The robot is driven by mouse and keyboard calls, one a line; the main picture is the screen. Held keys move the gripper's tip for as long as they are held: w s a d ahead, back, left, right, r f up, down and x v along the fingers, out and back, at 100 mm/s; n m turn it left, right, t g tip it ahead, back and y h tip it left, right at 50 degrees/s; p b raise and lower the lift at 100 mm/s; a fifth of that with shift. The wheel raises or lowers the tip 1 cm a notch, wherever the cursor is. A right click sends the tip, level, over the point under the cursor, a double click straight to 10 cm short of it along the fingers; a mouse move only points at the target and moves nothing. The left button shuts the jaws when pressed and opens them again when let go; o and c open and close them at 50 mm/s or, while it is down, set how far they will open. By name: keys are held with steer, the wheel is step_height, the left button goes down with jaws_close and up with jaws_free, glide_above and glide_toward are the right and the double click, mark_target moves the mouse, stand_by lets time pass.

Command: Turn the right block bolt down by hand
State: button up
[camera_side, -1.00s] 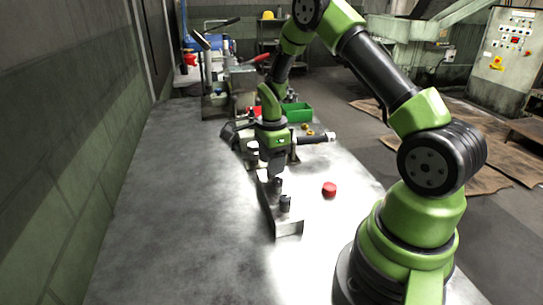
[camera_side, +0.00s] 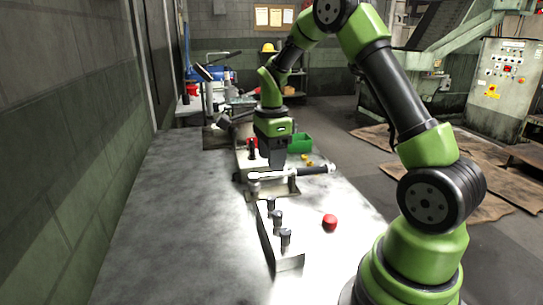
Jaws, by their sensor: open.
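A long grey block (camera_side: 288,262) lies on the table in the middle of the view. Three dark bolts stand upright along its top: a far one (camera_side: 271,204), a middle one (camera_side: 277,219) and a near one (camera_side: 285,239). Which of them is the right bolt I cannot tell. My gripper (camera_side: 277,171) points down beyond the far end of the block in the picture, apart from all three bolts. Its jaws are open, and I see nothing held in them. The gap between the fingers is hard to make out from this side.
A wrench-like tool with a dark handle (camera_side: 313,171) lies across a stand just by my gripper. A red cap (camera_side: 329,222) sits right of the block. A green bin (camera_side: 300,144) stands farther back. The table left of the block is clear.

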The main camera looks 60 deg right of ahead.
mark_target(271, 198)
steer(key=s+a+f+m+t+h, duration=0.1)
steer(key=a+m+h, duration=0.1)
steer(key=m, duration=1)
steer(key=s+a+f+m+t+h, duration=0.1)
steer(key=a+m+h, duration=0.1)
steer(key=m, duration=1)
steer(key=x, duration=0.8)
steer(key=shift+w+d+f, duration=0.15)
steer(key=shift+d+f, duration=0.1)
steer(key=shift+d, duration=0.05)
